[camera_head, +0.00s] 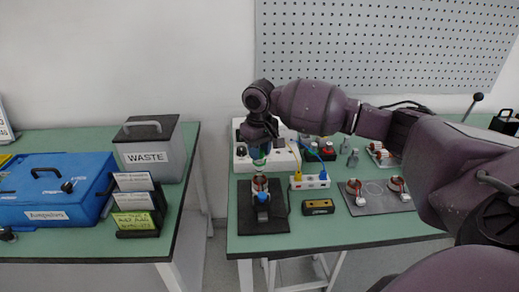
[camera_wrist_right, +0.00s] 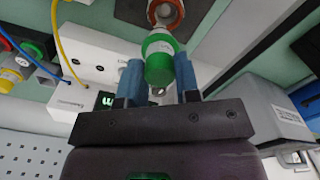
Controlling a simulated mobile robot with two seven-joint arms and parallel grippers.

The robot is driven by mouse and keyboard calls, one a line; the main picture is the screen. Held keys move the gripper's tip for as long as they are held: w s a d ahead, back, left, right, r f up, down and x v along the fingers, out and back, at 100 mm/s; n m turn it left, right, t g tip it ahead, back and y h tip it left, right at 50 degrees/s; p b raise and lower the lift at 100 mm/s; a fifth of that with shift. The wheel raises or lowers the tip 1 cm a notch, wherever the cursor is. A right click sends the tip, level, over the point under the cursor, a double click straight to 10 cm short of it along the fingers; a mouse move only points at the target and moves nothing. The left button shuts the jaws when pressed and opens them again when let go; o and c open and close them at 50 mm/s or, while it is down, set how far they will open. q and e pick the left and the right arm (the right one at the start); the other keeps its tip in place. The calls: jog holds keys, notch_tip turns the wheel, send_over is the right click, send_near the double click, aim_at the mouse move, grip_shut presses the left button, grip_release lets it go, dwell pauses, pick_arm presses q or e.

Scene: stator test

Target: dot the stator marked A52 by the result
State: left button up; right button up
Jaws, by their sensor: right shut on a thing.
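My right gripper (camera_head: 259,146) is shut on a green-and-white marker (camera_wrist_right: 158,60), held between its blue fingers in the right wrist view. The marker points down just above a stator (camera_head: 260,186) with a copper-red ring, on a black mat (camera_head: 277,221). Whether its tip touches the stator cannot be told. A blue-and-white piece (camera_head: 262,198) is at the stator's front. Two more stators, one on the left (camera_head: 355,188) and one on the right (camera_head: 397,185), stand on a grey plate (camera_head: 378,208). No A52 marking is legible. My left gripper is not in view.
A white tester (camera_head: 242,162) stands behind the mat, with yellow and blue leads to a white socket block (camera_head: 310,182). A black-and-yellow box (camera_head: 318,207) lies right of the mat. A WASTE bin (camera_head: 150,152), card rack (camera_head: 137,207) and blue case (camera_head: 52,190) are on the left table.

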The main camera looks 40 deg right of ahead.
jog(key=shift+f, duration=0.45)
dwell(0.6)
jog(key=shift+r+p, duration=0.55)
jog(key=shift+r, duration=0.2)
jog(key=shift+r+p, duration=1.85)
jog(key=shift+r, duration=0.45)
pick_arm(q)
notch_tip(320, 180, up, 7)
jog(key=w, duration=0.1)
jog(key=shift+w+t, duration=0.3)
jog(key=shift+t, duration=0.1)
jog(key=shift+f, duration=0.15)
